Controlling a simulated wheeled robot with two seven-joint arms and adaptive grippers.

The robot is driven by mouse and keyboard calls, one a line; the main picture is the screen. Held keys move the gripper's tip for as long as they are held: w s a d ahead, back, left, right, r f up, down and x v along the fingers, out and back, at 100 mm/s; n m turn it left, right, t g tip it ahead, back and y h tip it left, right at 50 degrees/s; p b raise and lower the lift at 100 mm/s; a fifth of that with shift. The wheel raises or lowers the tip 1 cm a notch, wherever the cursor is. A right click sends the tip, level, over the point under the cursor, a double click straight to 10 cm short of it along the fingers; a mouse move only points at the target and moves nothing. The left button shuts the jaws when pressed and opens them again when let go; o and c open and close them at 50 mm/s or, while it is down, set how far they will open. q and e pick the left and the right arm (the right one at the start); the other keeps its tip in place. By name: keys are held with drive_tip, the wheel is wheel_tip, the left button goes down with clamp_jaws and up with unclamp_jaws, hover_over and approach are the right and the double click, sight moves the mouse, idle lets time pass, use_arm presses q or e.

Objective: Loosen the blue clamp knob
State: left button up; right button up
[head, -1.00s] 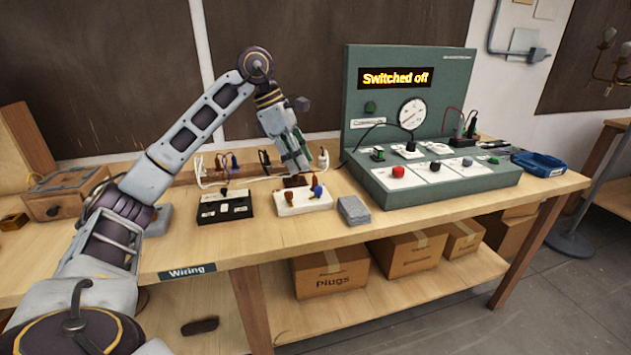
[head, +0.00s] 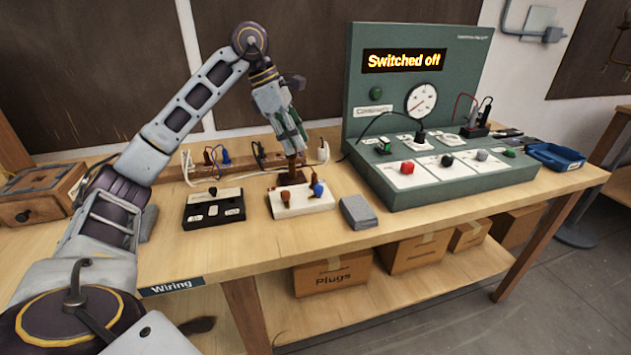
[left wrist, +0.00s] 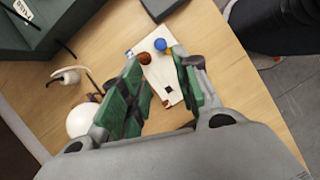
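The blue clamp knob (head: 318,189) stands at the right of a small white board (head: 281,212) on the bench, beside an orange-brown knob (head: 285,197). My left gripper (head: 293,150) hangs above and behind the board, pointing down, apart from the blue knob. In the left wrist view, its green-padded fingers (left wrist: 158,78) are spread with nothing held between them. There the blue knob (left wrist: 160,44) and the brown knob (left wrist: 145,58) lie beyond the fingertips, with the white board (left wrist: 163,76) partly hidden by the fingers. My right gripper is in neither view.
A black terminal block (head: 213,220) lies left of the board, a grey block (head: 357,211) right of it. The green test panel (head: 450,188) reads "Switched off". A wooden rail with plugs and white cable (head: 205,170) runs behind. The bench front (head: 290,243) is clear.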

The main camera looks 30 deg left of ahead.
sight(318, 186)
use_arm(q)
drive_tip(key=shift+f, duration=0.1)
drive_tip(key=b+x, duration=0.3)
drive_tip(key=x, duration=1)
drive_tip(key=shift+d, duration=0.15)
drive_tip(key=shift+d+f, duration=0.1)
drive_tip(key=shift+f, duration=0.1)
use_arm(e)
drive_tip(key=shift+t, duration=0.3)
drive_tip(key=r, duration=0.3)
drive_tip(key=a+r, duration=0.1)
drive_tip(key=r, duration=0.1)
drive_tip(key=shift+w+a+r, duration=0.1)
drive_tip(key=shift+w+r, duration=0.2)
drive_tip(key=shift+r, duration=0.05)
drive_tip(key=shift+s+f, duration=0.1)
